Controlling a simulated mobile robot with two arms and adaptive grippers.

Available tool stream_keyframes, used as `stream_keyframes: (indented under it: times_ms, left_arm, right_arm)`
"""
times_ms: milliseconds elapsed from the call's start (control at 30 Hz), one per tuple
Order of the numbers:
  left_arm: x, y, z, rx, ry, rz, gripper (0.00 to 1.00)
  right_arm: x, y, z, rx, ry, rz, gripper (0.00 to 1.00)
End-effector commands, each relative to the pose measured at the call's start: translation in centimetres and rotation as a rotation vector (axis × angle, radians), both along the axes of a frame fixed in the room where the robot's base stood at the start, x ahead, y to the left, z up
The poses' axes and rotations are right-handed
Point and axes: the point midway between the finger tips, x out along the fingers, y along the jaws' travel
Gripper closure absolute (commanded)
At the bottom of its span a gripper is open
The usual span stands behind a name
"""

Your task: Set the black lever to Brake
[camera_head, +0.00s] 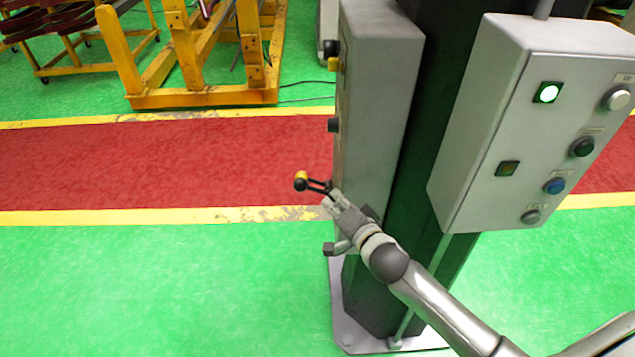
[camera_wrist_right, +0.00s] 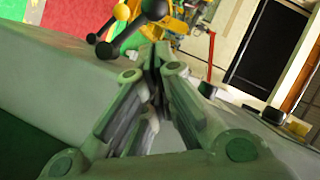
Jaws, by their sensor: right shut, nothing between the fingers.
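The black lever, a rod with a black ball end (camera_head: 300,185), sticks out to the left of the grey box on the column. A second lever with a yellow ball (camera_head: 302,174) lies right beside it. In the right wrist view the black ball (camera_wrist_right: 155,9) and the yellow ball (camera_wrist_right: 121,12) are at the top, beyond my fingers. My right gripper (camera_head: 331,201) is shut and empty, close to the levers' base end. It also shows in the wrist view (camera_wrist_right: 154,60). Whether it touches a lever I cannot tell. No lever markings are readable. My left gripper is out of view.
The tall grey box (camera_head: 385,90) and dark column stand just right of the levers. The floor left of the levers is clear; a yellow frame (camera_head: 200,97) stands behind.

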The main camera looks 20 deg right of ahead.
Motion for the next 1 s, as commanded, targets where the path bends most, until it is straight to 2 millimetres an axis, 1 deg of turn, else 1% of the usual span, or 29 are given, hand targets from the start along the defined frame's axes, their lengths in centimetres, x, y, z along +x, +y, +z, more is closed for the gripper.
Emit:
stream_keyframes:
  times_ms: [133,267,700,900,1000]
  left_arm:
    - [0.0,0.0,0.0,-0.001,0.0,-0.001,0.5]
    - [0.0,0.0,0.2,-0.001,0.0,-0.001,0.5]
    - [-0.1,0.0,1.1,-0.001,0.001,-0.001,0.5]
    - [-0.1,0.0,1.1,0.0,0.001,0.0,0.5]
    - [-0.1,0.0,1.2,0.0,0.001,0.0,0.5]
  right_arm:
    - [0.1,0.0,-0.1,0.0,0.001,0.0,1.0]
    - [1.0,0.1,-0.2,-0.001,0.0,0.0,1.0]
    - [7.3,0.9,-1.8,-0.001,0.001,0.0,1.0]
    - [9.0,1.1,-2.4,-0.002,0.001,0.0,1.0]
    - [9.4,1.1,-2.6,-0.001,0.002,0.0,1.0]
